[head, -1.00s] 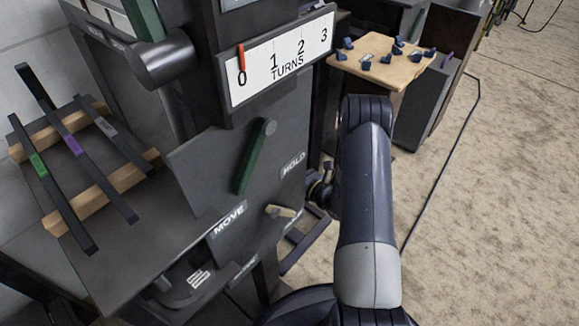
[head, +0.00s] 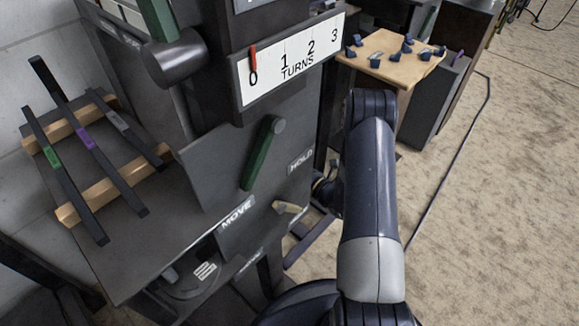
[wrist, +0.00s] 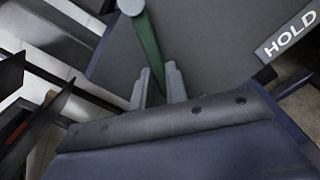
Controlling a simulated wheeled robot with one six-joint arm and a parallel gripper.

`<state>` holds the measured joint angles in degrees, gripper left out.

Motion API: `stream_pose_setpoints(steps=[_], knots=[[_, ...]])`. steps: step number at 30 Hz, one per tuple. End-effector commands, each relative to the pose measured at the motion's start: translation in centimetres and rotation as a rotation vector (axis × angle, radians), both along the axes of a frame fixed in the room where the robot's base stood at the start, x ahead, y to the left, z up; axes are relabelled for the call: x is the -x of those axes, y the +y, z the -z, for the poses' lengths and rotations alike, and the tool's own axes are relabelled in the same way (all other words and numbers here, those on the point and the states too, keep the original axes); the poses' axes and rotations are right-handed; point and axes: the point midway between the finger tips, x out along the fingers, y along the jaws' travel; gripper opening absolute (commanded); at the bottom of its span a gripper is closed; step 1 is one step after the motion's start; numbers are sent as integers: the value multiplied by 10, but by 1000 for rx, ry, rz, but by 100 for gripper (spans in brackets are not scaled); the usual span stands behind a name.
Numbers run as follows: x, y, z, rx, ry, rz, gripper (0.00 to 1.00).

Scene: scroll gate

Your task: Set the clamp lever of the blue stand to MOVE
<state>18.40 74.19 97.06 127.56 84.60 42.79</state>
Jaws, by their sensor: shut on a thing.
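In the wrist view the two grey fingers of my gripper (wrist: 157,85) stand on either side of a green lever (wrist: 149,45) and are shut on it. The lever's round pivot shows at the top, with a HOLD label (wrist: 289,36) to its right. In the head view a dark panel bears a green lever (head: 262,155). Its free end points down and left, towards the MOVE label (head: 237,213), away from HOLD (head: 301,161). No fingers show on this lever there; my gripper is hidden in that view. I cannot tell whether both views show the same lever.
A white 0-to-3 TURNS scale (head: 290,62) with a red pointer at 0 sits above the panel. Dark bars lie on a wooden rack (head: 105,190) at left. A wooden table (head: 385,65) with small blue parts stands behind. The floor at right is open, with a cable.

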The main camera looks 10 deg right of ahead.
Motion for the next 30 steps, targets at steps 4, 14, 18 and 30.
stream_pose_setpoints(steps=[4,14,18,30], knots=[[1,1,0,-2,3,-2,24],[0,0,0,-1,0,-1,36],[4,-3,-1,-1,1,1,36],[63,-43,-1,-1,3,5,36]])
